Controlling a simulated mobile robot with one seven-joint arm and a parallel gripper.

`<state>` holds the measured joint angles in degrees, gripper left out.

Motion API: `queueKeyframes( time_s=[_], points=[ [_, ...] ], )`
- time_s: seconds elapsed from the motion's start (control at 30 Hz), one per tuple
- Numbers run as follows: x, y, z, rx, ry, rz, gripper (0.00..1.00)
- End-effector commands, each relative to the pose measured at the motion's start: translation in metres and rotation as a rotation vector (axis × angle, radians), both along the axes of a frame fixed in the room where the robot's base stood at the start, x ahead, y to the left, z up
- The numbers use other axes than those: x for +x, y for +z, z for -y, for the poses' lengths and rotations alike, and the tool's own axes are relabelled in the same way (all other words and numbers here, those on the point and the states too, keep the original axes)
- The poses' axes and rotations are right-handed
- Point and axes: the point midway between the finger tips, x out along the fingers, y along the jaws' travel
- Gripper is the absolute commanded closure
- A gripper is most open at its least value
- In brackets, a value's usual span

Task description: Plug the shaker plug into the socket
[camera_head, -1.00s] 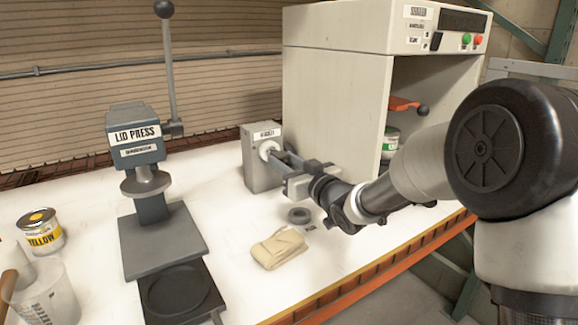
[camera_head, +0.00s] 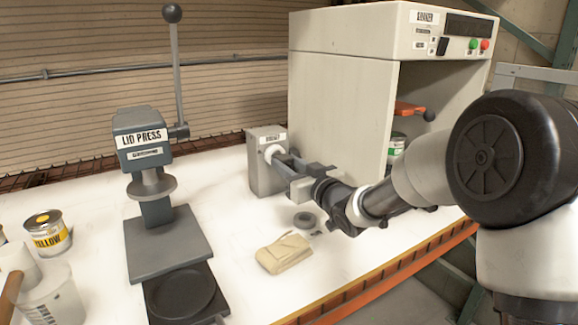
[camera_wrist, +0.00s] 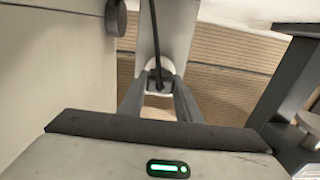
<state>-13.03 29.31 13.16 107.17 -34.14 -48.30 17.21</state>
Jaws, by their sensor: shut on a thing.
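The socket (camera_head: 262,178) is a grey box standing on the bench, left of the shaker cabinet, with a label along its top.
The large shaker cabinet (camera_head: 340,110) stands close on the right of the socket. The lid press (camera_head: 155,205) stands to the left. A dark tape roll (camera_head: 306,221) and a folded tan cloth (camera_head: 283,253) lie in front. A yellow-labelled can (camera_head: 50,233) is far left.

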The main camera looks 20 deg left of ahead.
Motion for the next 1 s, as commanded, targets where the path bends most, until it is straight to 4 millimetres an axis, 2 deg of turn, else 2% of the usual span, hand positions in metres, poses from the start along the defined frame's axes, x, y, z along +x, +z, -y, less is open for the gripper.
queueKeyframes(
  time_s=[0.8, 0.83, 0.93, 1.0],
  points=[
    [0.011, 0.0, -0.013, 0.001, 0.0, 0.001, 0.91],
    [0.011, 0.0, -0.013, 0.001, 0.0, 0.001, 0.64],
    [0.011, 0.0, -0.013, 0.001, 0.0, 0.001, 0.48],
    [0.011, 0.0, -0.012, 0.001, 0.0, 0.001, 0.48]
  ],
)
